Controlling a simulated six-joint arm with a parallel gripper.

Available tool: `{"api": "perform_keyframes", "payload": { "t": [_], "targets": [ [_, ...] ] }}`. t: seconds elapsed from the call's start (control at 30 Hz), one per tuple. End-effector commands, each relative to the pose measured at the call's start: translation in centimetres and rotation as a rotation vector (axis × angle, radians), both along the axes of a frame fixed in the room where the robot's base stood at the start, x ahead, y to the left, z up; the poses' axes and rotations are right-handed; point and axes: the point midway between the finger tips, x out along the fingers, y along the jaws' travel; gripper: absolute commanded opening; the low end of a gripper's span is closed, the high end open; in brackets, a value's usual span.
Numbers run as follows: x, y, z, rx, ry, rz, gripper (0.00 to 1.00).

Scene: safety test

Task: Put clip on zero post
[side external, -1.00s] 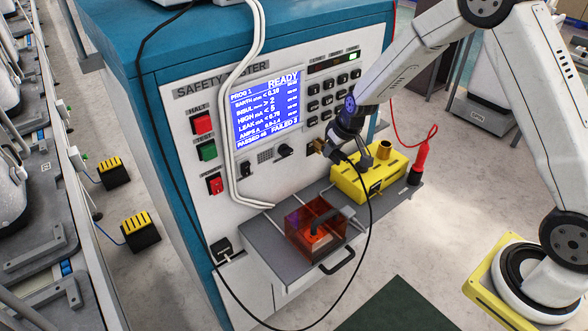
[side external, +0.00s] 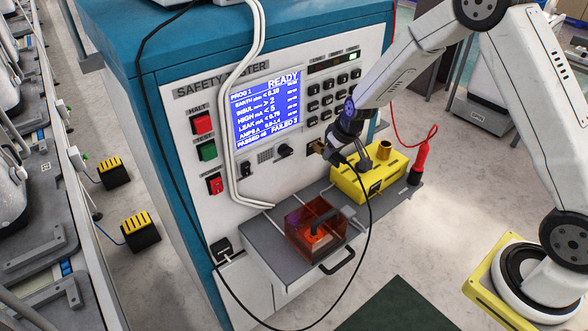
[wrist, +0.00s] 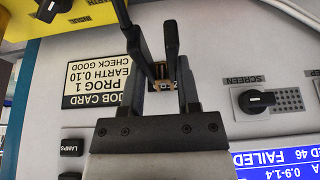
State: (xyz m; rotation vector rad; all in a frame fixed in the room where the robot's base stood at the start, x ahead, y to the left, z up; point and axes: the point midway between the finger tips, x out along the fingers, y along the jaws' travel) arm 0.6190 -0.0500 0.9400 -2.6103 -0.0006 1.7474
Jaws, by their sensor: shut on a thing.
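My gripper (side external: 332,154) is beside the tester's front panel, to the left of and above the yellow box. In the wrist view its fingers (wrist: 163,82) are shut on a small brass-coloured clip (wrist: 158,86), mostly hidden between them. In the side view the clip (side external: 318,147) shows as a small brass bit against the panel. A brass post (side external: 384,151) stands upright on the yellow box (side external: 350,184), apart from the clip. A black piece also stands on the box. I cannot tell which is the zero post.
A black cable (side external: 371,215) hangs in a loop below my gripper. The drawer (side external: 262,237) holds a clear red box (side external: 303,245). A red probe (side external: 421,161) stands at the shelf's right end. The tester screen (side external: 265,113) reads READY.

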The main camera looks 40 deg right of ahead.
Motion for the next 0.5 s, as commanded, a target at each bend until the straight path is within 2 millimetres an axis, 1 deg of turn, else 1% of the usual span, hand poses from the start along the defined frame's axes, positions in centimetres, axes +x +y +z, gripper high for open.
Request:
{"api": "perform_keyframes", "payload": {
  "t": [0.5],
  "targets": [
    [0.0, -0.01, -0.99, 0.0, 0.0, 0.001, 0.0]
  ]
}}
